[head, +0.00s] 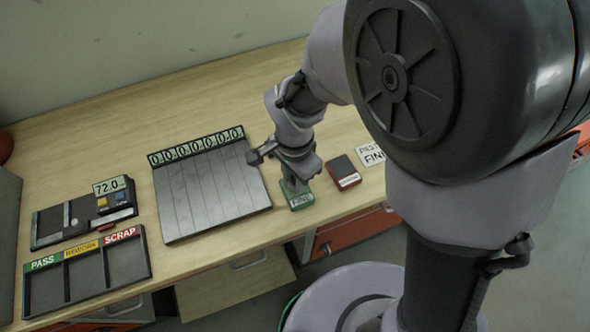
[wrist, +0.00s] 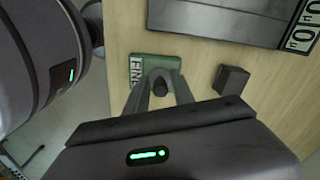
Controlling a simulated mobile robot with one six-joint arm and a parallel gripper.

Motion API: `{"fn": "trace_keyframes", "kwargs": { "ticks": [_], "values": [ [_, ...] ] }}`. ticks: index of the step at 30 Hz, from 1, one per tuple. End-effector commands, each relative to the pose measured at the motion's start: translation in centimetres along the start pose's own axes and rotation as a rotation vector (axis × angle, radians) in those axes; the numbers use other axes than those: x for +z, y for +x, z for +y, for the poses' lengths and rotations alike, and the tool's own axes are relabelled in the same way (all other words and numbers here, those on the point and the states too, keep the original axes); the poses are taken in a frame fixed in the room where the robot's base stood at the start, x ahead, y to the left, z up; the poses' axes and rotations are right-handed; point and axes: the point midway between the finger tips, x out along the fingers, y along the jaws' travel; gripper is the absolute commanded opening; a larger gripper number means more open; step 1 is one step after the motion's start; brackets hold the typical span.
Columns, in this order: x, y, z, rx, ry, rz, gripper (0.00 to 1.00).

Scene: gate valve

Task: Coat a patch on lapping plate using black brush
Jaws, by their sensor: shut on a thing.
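The lapping plate (head: 210,190) is a grey plate with parallel lines, flat on the bench; its edge shows at the top of the wrist view (wrist: 225,18). My gripper (head: 296,182) is just right of the plate, over a green container (head: 302,202). In the wrist view my gripper (wrist: 160,82) is shut on a dark round piece, apparently the black brush (wrist: 160,89) seen from its end. The green container (wrist: 145,64), lettered FINE, lies right behind the fingertips. The brush's lower end is hidden, so I cannot tell whether it touches the container.
A dark-topped red container (head: 343,172) and a white sign (head: 371,154) are to the right. A dark block (wrist: 232,80) stands near the fingers. A digit strip (head: 196,145) borders the plate's back. A gauge (head: 113,195) and PASS/REWORK/SCRAP tray (head: 88,277) are left.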

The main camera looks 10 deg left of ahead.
Motion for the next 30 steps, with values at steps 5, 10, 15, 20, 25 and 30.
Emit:
{"fn": "trace_keyframes", "kwargs": {
  "ticks": [5,10,15,20,25,30],
  "values": [
    [0.0,-2.4,-0.1,-0.003,-0.001,0.001,0.00],
    [0.0,-4.4,-0.1,-0.003,0.000,0.001,0.00],
    [0.0,-6.3,-0.1,-0.004,-0.001,0.002,0.00],
    [0.0,-6.8,-0.1,-0.003,0.000,0.001,0.00],
    [0.0,-6.6,-0.1,-0.003,0.000,0.001,0.00],
    [0.0,-6.6,-0.1,-0.004,0.000,0.001,0.00]
  ]
}}
